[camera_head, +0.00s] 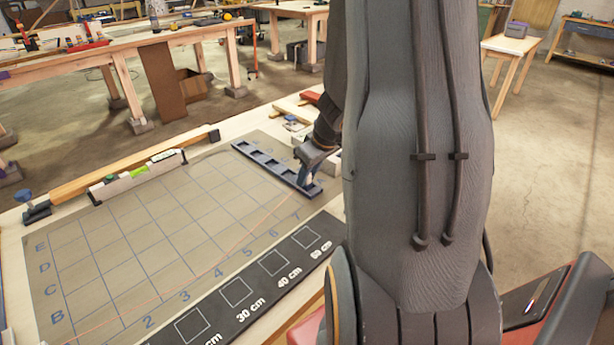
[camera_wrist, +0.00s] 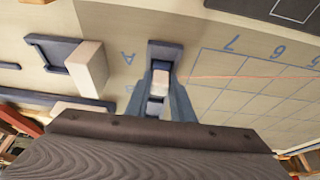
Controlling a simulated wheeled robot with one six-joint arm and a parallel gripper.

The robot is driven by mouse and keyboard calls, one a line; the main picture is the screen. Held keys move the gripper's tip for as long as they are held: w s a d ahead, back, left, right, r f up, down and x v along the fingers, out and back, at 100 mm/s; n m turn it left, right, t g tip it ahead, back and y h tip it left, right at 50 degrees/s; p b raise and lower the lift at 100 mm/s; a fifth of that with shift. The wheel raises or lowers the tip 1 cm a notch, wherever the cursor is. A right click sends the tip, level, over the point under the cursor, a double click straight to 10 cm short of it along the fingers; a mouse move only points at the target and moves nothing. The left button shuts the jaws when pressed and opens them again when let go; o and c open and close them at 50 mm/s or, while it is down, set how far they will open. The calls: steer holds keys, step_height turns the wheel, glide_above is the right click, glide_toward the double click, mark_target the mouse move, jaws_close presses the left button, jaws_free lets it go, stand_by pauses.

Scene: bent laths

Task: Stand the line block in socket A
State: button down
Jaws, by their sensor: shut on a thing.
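The socket strip (camera_head: 268,164) is a dark blue-grey bar with several square sockets, lying along the right edge of the gridded board. In the wrist view its end (camera_wrist: 165,49) shows beside the letter A. My gripper (camera_head: 308,172) is at the near end of the strip, pointing down. In the wrist view my gripper (camera_wrist: 163,92) is shut on a small block with a pale top (camera_wrist: 162,76), the line block, over or at the strip's A end. A thin red line runs from the block across the grid. The fingers hide the block's foot, so I cannot tell whether it is seated.
A black strip (camera_head: 252,283) with white squares and cm marks lies along the board's near edge. A spirit level (camera_head: 137,179) lies at the back left. A pale block (camera_wrist: 87,67) stands by a blue-grey bracket (camera_wrist: 50,47) beside the board. The grid (camera_head: 160,230) is clear.

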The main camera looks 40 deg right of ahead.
steer(key=shift+f, duration=0.1)
steer(key=c, duration=1.5)
jaws_free()
steer(key=shift+c, duration=0.2)
steer(key=shift+r, duration=0.45)
steer(key=a+p+v, duration=0.1)
steer(key=v, duration=0.9)
steer(key=s+a+g, duration=0.1)
steer(key=s+a, duration=0.3)
steer(key=a, duration=0.7)
steer(key=s+a+f+m+g, duration=0.1)
steer(key=s+a, duration=0.3)
steer(key=a, duration=0.8)
steer(key=shift+m+g+h, duration=0.3)
steer(key=shift+g, duration=0.3)
